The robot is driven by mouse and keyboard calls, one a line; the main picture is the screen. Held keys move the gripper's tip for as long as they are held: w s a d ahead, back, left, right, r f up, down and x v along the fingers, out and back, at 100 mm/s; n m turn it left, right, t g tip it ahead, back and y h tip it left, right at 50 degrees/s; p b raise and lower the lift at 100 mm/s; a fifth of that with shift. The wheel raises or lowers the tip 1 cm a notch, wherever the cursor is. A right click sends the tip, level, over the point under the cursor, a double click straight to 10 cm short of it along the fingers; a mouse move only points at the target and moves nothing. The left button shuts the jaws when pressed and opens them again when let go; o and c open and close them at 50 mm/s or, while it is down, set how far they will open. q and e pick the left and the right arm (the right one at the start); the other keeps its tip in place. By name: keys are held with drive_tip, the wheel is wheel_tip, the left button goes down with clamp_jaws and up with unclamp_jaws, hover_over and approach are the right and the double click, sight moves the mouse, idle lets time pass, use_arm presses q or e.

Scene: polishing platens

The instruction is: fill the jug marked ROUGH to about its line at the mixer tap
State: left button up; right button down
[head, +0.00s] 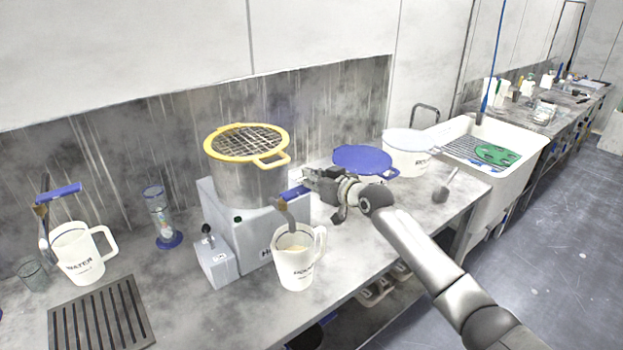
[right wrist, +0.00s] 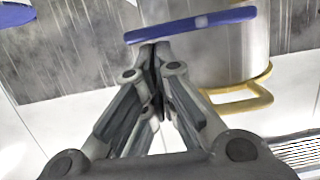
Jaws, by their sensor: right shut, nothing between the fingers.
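The white jug marked ROUGH (head: 296,270) stands upright on the bench in front of the grey mixer (head: 240,235), its handle to the right. Something pale shows inside it; I cannot read its level against the line. The mixer tap's spout (head: 283,206) comes down over the jug's mouth. Its blue lever (head: 295,192) also shows in the right wrist view (right wrist: 180,28). My right gripper (head: 306,177) is shut and empty, with its fingertips (right wrist: 155,48) right at the lever; I cannot tell whether they touch. My left gripper is out of view.
A steel pot with a yellow rim (head: 246,172) sits on the mixer. A WATER jug (head: 80,255) stands under another blue-handled tap at left, by a drain grate (head: 100,316). Blue-lidded (head: 364,159) and white-lidded (head: 408,140) tubs and a sink (head: 490,170) are at right.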

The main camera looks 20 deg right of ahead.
drive_tip(key=f+m+b, duration=0.1)
drive_tip(key=f+b, duration=0.1)
drive_tip(key=d+f+m+y+b, duration=0.1)
drive_tip(key=m+b, duration=0.1)
drive_tip(key=b, duration=0.1)
drive_tip(key=shift+w+f, duration=0.2)
drive_tip(key=shift+f, duration=0.2)
drive_tip(key=shift+d+r, duration=0.2)
drive_tip(key=shift+r, duration=0.05)
drive_tip(key=shift+s+a+r, duration=0.1)
drive_tip(key=shift+a, duration=0.15)
